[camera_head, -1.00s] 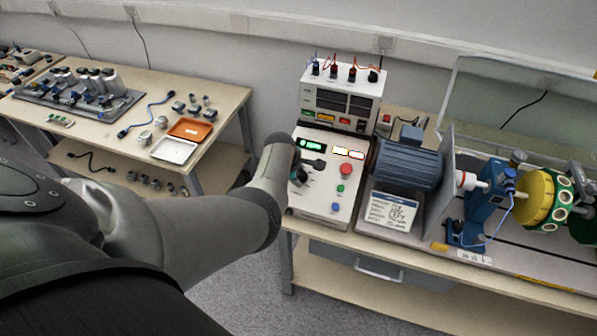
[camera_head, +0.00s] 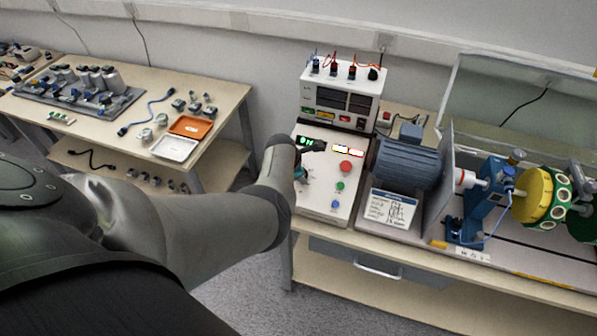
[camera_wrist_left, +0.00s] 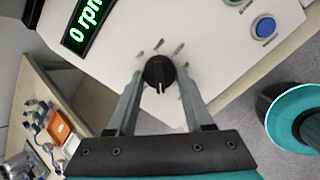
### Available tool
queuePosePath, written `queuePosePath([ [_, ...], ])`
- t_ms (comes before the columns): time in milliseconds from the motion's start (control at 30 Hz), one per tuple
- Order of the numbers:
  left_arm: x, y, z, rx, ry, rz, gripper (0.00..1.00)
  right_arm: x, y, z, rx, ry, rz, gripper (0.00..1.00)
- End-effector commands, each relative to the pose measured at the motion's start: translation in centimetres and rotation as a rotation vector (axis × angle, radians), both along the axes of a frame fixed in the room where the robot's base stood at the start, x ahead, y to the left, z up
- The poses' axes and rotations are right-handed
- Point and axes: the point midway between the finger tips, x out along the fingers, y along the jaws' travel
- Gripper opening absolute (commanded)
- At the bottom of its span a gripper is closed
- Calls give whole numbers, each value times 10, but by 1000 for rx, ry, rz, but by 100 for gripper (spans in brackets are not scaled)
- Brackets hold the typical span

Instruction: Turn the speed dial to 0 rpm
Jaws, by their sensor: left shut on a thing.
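The speed dial (camera_wrist_left: 159,73) is a round black knob on the white control box, seen in the left wrist view with tick marks around it. My left gripper (camera_wrist_left: 158,85) is shut on the dial, one finger on each side. The green display (camera_wrist_left: 85,25) beside it reads 0 rpm. In the head view my left arm reaches to the left side of the control box (camera_head: 325,205), and the gripper and dial are mostly hidden behind my wrist. The display shows partly in the head view (camera_head: 305,142). My right gripper is not in view.
The box carries a red button (camera_head: 345,167), a green button (camera_head: 340,186) and a blue button (camera_head: 335,204). A metering unit (camera_head: 341,95) stands behind it. A blue motor (camera_head: 408,163) stands close on the right. A side table (camera_head: 225,105) is at left.

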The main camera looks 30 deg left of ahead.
Motion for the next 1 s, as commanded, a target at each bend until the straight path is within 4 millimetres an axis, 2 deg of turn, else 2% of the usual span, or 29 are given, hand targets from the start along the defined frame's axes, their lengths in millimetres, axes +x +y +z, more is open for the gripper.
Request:
queuePosePath([
  [467,-1,0,-1,-7,0,14,0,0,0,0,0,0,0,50],
  [500,-1,0,-1,-7,0,14,55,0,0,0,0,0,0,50],
  [733,-1,0,-1,-6,0,13,80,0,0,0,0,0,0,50],
  [1000,0,0,1,-5,-1,12,80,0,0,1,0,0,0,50],
])
